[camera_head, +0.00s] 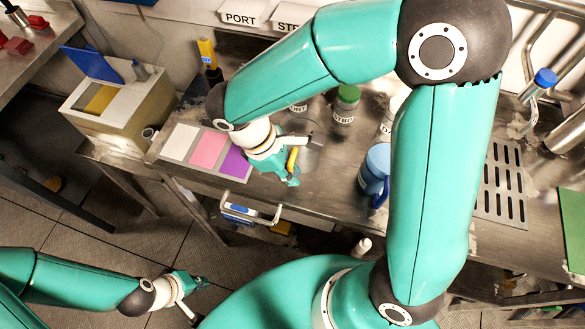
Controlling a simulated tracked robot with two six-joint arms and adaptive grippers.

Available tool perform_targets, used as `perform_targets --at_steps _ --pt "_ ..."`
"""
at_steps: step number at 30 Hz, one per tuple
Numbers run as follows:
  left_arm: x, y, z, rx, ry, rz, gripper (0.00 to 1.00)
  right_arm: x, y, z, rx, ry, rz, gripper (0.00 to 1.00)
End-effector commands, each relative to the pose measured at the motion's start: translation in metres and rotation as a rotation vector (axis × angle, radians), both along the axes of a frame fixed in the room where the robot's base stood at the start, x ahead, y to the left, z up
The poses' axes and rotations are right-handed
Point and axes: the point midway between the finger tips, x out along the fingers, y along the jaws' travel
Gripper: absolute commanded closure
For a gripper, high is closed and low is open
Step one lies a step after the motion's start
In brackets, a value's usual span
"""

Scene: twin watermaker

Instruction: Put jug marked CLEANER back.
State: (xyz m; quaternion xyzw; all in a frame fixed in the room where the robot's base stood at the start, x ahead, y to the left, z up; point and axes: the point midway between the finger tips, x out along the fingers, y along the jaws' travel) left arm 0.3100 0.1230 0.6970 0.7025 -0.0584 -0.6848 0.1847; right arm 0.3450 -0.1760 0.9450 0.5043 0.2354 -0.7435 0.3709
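No label reading CLEANER can be made out. A blue jug (377,163) with a handle stands on the steel bench, partly hidden behind my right arm; no marking on it is readable. My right gripper (299,161) is over the bench's front part, left of the blue jug, with its fingers apart. A small curved yellow thing (292,158) shows between the fingers; I cannot tell whether it is touched or held. My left gripper (199,300) is low at the lower left, away from the bench, with its fingers apart and nothing visible between them.
A green-capped bottle (345,104) stands at the back of the bench (325,180). White, pink and purple pads (208,150) lie at its left end. A box with a blue lid (118,95) stands further left. A slotted drain plate (502,185) is on the right.

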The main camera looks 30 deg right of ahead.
Motion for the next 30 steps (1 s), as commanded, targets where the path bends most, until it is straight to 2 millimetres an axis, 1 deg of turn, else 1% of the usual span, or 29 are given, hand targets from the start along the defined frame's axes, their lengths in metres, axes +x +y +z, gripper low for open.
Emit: perform_targets --at_steps 1,3,4,12,17,20,23,30 --pt "0.0 0.0 0.0 0.0 0.0 0.0 1.0 0.0 0.0 0.0 0.0 0.0 0.0 0.76" --pt "0.0 0.0 0.0 0.0 0.0 0.0 1.0 0.0 0.0 0.0 0.0 0.0 0.0 0.65" --pt "0.0 0.0 0.0 0.0 0.0 0.0 1.0 0.0 0.0 0.0 0.0 0.0 0.0 0.63" --pt "0.0 0.0 0.001 0.0 0.0 0.0 1.0 0.0 0.0 0.001 0.0 0.0 0.0 0.63" --pt "0.0 0.0 0.002 0.0 0.0 0.0 1.0 0.002 0.002 0.008 0.001 -0.002 0.0 0.63" --pt "0.0 0.0 0.001 0.0 0.0 0.0 1.0 0.005 0.006 0.02 0.001 -0.004 0.0 0.63" --pt "0.0 0.0 0.0 0.0 0.0 0.0 1.0 0.009 0.012 0.037 0.002 -0.006 -0.001 0.63" --pt "0.0 0.0 -0.001 0.0 0.0 0.0 1.0 0.02 0.027 0.082 0.002 -0.004 0.0 0.63"
